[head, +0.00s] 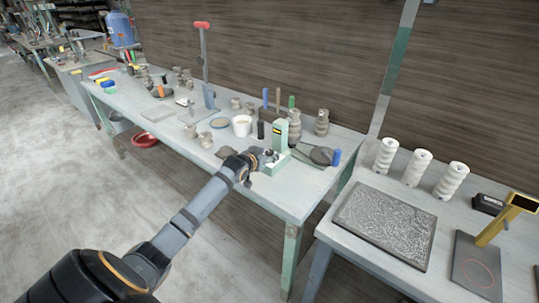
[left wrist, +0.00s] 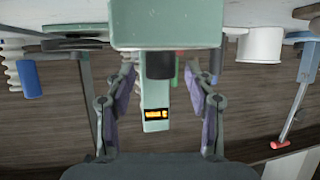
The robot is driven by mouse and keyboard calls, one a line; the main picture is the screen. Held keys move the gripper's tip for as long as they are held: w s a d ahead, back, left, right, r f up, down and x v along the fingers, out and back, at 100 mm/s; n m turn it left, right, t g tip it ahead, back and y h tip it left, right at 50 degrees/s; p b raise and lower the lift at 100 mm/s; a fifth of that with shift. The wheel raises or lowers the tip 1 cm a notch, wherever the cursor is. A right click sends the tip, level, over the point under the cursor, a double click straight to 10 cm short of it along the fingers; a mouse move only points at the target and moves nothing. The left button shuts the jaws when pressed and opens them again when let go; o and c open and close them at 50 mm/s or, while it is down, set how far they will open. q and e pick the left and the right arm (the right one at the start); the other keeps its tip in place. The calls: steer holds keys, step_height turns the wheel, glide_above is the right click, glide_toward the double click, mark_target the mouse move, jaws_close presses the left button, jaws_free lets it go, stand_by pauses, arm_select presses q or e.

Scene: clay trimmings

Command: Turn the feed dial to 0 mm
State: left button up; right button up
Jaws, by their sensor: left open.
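A pale green device (head: 281,134) with a small display stands near the right end of the long table. My left gripper (head: 261,157) is right in front of it, at the end of my outstretched left arm. In the left wrist view the picture is upside down. There the green device (left wrist: 165,22) fills the top middle, and its lit amber display (left wrist: 156,114) is too small to read. A dark round knob (left wrist: 160,65), apparently the feed dial, lies between the spread fingers of my left gripper (left wrist: 159,80), with gaps at both sides. My right gripper is not in view.
A blue-handled tool (head: 336,157) lies right of the device, and a white cup (head: 242,125) stands left of it. Grey ribbed clay pieces (head: 322,123) stand behind. The nearer right table holds white ribbed pieces (head: 415,168) and a textured slab (head: 385,222). The floor at left is clear.

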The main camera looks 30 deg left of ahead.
arm_select(q)
steer(key=shift+x, duration=1.05)
steer(key=shift+c, duration=0.4)
jaws_close()
steer(key=n+y+p, duration=0.1)
steer(key=p, duration=0.1)
steer(key=y+p, duration=0.1)
steer(key=p, duration=0.1)
steer(key=shift+d+r+n, duration=0.1)
steer(key=shift+r+n, duration=0.15)
steer(key=shift+n, duration=0.15)
steer(key=shift+f+n+g+y, duration=0.25)
steer(key=shift+n+g+y, duration=0.05)
steer(key=shift+y, duration=0.1)
steer(key=shift+f+n+g+y+b, duration=0.3)
steer(key=shift+n+y+b, duration=0.4)
steer(key=shift+n+b, duration=0.1)
steer(key=shift+r+n+g+y+b, duration=0.15)
steer(key=shift+n+g+y+b, duration=0.15)
steer(key=shift+n+y+b, duration=0.15)
steer(key=shift+r, duration=0.1)
